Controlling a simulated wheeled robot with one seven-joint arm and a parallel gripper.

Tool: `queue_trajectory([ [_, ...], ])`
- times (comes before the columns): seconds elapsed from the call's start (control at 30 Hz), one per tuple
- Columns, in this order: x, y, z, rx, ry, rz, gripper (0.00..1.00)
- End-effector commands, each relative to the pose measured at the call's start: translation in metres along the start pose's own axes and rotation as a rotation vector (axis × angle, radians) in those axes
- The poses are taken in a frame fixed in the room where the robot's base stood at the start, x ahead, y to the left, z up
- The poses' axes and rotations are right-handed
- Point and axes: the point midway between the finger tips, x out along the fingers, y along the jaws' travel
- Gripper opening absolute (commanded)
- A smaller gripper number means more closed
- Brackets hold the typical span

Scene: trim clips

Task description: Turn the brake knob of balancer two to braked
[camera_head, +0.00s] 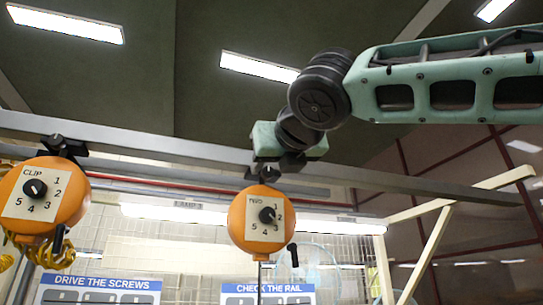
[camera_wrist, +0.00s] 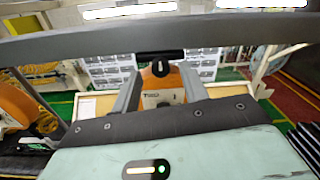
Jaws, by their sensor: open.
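Balancer two (camera_head: 246,234) is a round orange housing marked TWO, hanging from the overhead rail. Its pale face has a black dial (camera_head: 267,215) with numbers around it. A black lever-like part (camera_head: 291,255) sticks out at its lower right; I cannot tell for certain which part is the brake knob. My gripper (camera_head: 284,166) is just above the housing, near its hanger. In the wrist view my open gripper (camera_wrist: 160,76) has its fingers on either side of the orange top of balancer two (camera_wrist: 152,84). Contact cannot be told.
A grey overhead rail (camera_head: 408,181) runs just behind my gripper, and a grey beam crosses the wrist view (camera_wrist: 80,42). Another orange balancer, marked CLIP (camera_head: 62,212), hangs at the left. Blue-headed boards (camera_head: 100,284) stand below. Pale posts (camera_head: 430,247) rise at the right.

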Motion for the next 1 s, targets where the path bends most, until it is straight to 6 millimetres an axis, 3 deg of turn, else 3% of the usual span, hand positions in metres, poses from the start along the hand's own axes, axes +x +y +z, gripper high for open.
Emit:
queue_trajectory([
  [0.17,0.0115,-0.0001,0.0006,0.000,0.001,-0.001,0.44],
  [0.43,0.0127,-0.0002,-0.0004,0.000,0.000,0.000,0.44],
  [0.47,0.0127,-0.0002,-0.0004,0.001,0.000,0.000,0.41],
  [0.6,0.0126,-0.0003,-0.0003,0.001,0.000,0.000,0.02],
  [1.0,0.0127,-0.0013,-0.0007,0.047,0.001,-0.002,0.00],
])
